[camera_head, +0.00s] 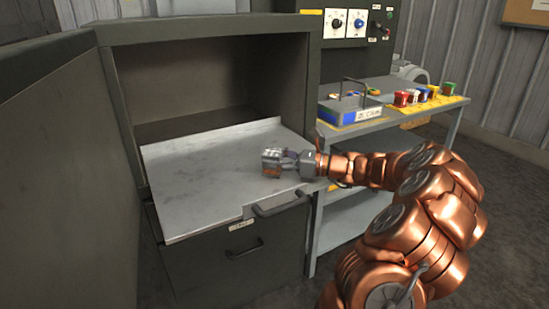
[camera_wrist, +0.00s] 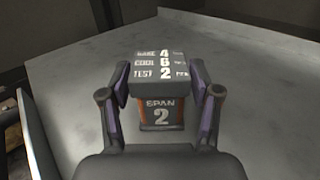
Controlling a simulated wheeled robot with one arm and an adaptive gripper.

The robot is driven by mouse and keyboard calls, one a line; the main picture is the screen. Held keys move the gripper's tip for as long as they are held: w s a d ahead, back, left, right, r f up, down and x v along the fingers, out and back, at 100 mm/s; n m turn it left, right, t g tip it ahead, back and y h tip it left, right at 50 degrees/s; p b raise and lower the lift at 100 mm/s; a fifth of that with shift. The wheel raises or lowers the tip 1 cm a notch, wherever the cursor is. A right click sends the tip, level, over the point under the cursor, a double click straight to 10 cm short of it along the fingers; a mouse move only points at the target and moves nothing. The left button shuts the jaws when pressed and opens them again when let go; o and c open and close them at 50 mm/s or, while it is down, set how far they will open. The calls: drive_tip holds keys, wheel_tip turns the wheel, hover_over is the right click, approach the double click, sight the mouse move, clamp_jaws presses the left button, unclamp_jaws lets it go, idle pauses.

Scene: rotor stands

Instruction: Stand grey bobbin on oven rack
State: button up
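The grey bobbin (camera_head: 272,158) is a small dark grey block with orange winding below its top flange. In the wrist view the bobbin (camera_wrist: 160,80) shows white lettering on top and "SPAN 2" on its near side. My gripper (camera_head: 287,160) reaches in from the right, with its fingers closed against both sides of the bobbin. The oven rack (camera_head: 205,180) is a flat grey metal sheet that sticks out of the open oven. The bobbin is upright over the right part of the rack. Whether its base touches the rack is hard to tell.
The oven (camera_head: 215,85) is open, with its door (camera_head: 65,160) at the left. A handle (camera_head: 280,204) sits at the rack's front edge. A cart (camera_head: 385,135) at the right carries a blue toolbox (camera_head: 350,106) and several coloured spools. The rack's left and middle are bare.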

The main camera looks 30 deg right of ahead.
drive_tip(key=shift+o, duration=0.7)
drive_tip(key=shift+r, duration=0.1)
drive_tip(key=shift+d+r, duration=0.1)
drive_tip(key=shift+r, duration=0.1)
drive_tip(key=v, duration=1.1)
drive_tip(key=shift+p, duration=0.4)
drive_tip(key=shift+s+d, duration=0.2)
drive_tip(key=shift+s, duration=0.2)
drive_tip(key=shift+s+d, duration=0.1)
